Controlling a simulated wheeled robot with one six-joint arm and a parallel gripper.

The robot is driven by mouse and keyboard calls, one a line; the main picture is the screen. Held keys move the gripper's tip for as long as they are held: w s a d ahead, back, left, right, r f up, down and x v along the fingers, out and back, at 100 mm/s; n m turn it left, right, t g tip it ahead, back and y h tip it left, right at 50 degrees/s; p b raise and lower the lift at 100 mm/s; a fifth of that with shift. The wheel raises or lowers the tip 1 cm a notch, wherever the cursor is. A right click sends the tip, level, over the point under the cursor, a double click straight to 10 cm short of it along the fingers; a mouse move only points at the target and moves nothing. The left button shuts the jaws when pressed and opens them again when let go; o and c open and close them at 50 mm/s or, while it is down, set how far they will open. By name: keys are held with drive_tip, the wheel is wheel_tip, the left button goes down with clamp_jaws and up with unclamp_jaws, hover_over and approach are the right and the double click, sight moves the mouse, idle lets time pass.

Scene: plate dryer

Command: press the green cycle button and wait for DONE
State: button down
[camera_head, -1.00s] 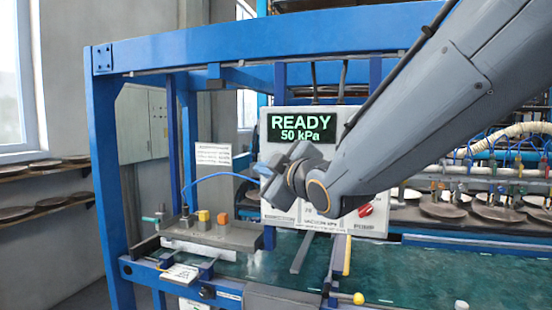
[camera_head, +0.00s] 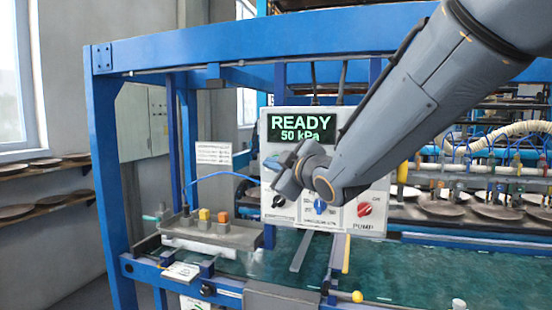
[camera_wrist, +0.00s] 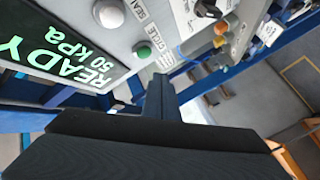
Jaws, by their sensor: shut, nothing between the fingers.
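The control panel (camera_head: 375,190) has a display (camera_head: 302,125) reading READY 50 kPa in green. In the wrist view the same display (camera_wrist: 60,45) is at the left. The green button (camera_wrist: 143,50) sits beside a label reading CYCLE in the wrist view; my gripper hides it in the head view. My gripper (camera_head: 275,168) is in front of the panel, below the display. In the wrist view its shut, empty fingers (camera_wrist: 160,82) point toward the panel, with the tip just below the green button in the picture. I cannot tell how large the gap is.
A pale round lamp (camera_wrist: 108,13) is near the SEAL label. A blue knob (camera_head: 320,206) and a red knob (camera_head: 365,209) are low on the panel. A small box with orange and yellow buttons (camera_head: 205,215) stands left. A blue frame beam (camera_head: 250,55) crosses above.

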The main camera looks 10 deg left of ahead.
drive_tip(key=shift+w, duration=1.2)
idle(1.2)
drive_tip(key=shift+w+d, duration=0.1)
drive_tip(key=shift+w, duration=0.3)
drive_tip(key=shift+w, duration=0.45)
idle(0.7)
drive_tip(key=shift+s+b, duration=0.5)
drive_tip(key=shift+s, duration=0.35)
drive_tip(key=shift+s, duration=0.15)
